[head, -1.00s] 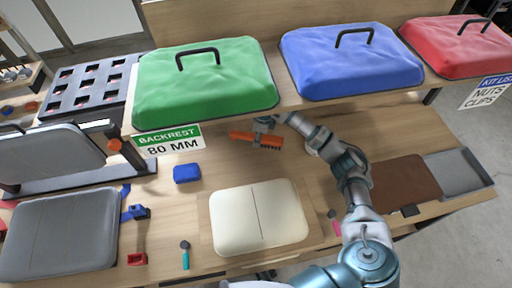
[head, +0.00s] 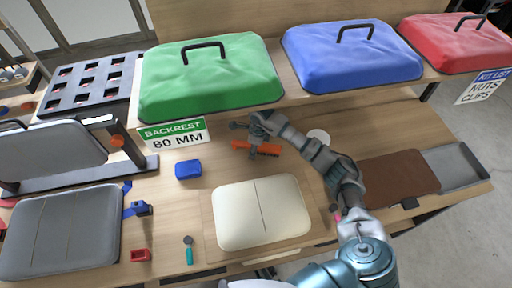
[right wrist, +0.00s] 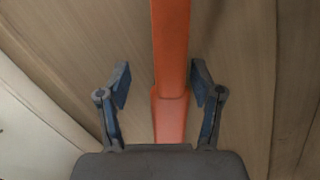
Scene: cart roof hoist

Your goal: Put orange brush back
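The orange brush (head: 268,149) lies on the wooden bench under the front edge of the raised shelf, between the blue block and my right arm. My right gripper (head: 247,140) is over the brush, hiding part of it. In the right wrist view the gripper (right wrist: 161,85) is open, its two blue-grey fingers apart on either side of the orange handle (right wrist: 171,50). Gaps show between the handle and both fingers. My left gripper is in neither view.
A blue block (head: 188,169) and a cream pad (head: 262,212) are nearby. The shelf with green (head: 212,80), blue (head: 352,58) and red (head: 462,42) cushions overhangs behind.

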